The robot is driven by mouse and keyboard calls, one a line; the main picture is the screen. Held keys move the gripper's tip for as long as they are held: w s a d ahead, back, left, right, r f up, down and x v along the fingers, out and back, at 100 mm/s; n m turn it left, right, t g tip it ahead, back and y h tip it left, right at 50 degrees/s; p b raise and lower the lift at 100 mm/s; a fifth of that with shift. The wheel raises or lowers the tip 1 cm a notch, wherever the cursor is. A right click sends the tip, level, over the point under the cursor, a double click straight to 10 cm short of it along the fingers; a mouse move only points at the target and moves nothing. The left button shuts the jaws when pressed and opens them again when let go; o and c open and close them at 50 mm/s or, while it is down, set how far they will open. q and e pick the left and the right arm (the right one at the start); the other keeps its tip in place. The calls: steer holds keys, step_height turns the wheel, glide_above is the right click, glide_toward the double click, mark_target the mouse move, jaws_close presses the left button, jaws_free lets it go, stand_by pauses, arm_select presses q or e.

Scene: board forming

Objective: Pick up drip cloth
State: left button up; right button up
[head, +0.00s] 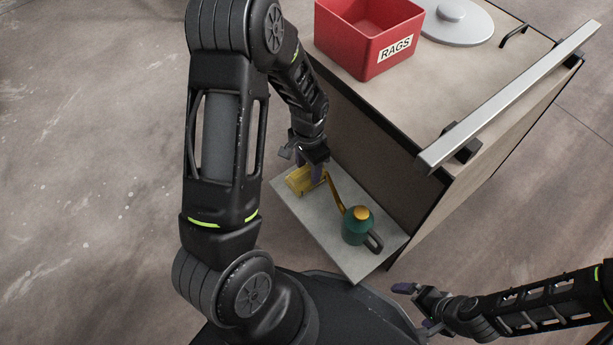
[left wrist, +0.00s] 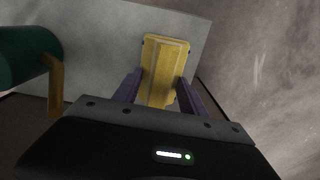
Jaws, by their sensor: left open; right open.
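My right gripper (head: 418,305) is open and empty at the lower right, away from the shelf.
A green oil can (head: 357,228) with a yellow spout stands on the shelf close to the cloth. A red bin labelled RAGS (head: 366,48) and a round grey lid (head: 458,20) are on the cabinet top. A metal bar (head: 510,97) runs along the cabinet's edge.

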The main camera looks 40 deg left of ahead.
arm_select(q)
steer(key=shift+c, duration=0.3)
jaws_close()
stand_by(0.4)
